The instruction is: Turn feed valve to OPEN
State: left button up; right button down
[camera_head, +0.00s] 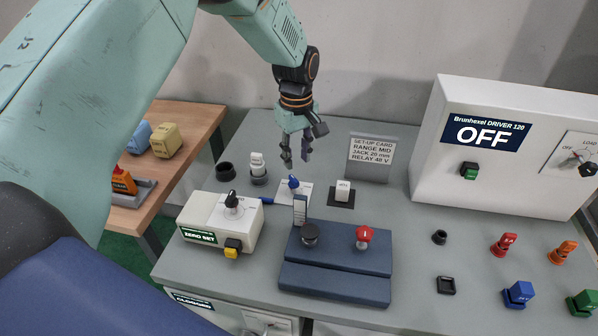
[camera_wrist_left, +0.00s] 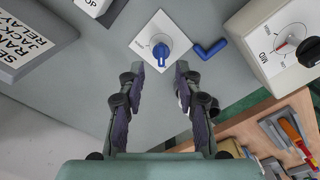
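The feed valve appears to be the blue knob (camera_head: 293,184) on a white plate at the back of the grey bench. In the left wrist view the blue knob (camera_wrist_left: 161,53) sits on its white plate (camera_wrist_left: 165,25) just beyond my fingertips. Small print on the plate is too small to read. My left gripper (camera_head: 296,160) hangs above the knob, pointing down, with nothing between its fingers. In the wrist view the left gripper (camera_wrist_left: 160,70) has its two fingers apart, one toward each side of the knob, not visibly touching it. My right gripper is not in view.
A blue bent pipe (camera_head: 267,200) lies left of the valve plate. The ZERO SET box (camera_head: 205,219), navy fixture (camera_head: 335,268), white push button (camera_head: 343,190) and set-up card (camera_head: 369,158) stand around it. The OFF driver cabinet (camera_head: 430,150) is at right.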

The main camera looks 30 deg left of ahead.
aim_at(295, 180)
pick_arm(q)
jog(key=f, duration=0.4)
jog(key=a+f, duration=0.1)
jog(key=f, duration=0.1)
jog(key=shift+w, duration=0.15)
jog(key=shift+d+f, duration=0.3)
jog(key=shift+f, duration=0.25)
jog(key=shift+s+d+r, duration=0.1)
jog(key=shift+s, duration=0.2)
jog(key=shift+c, duration=0.3)
jog(key=shift+w+a+f, duration=0.25)
jog(key=shift+w, duration=0.05)
jog(key=c, duration=0.3)
jog(key=shift+s+d+r, duration=0.1)
jog(key=shift+r, duration=0.05)
grip_shut()
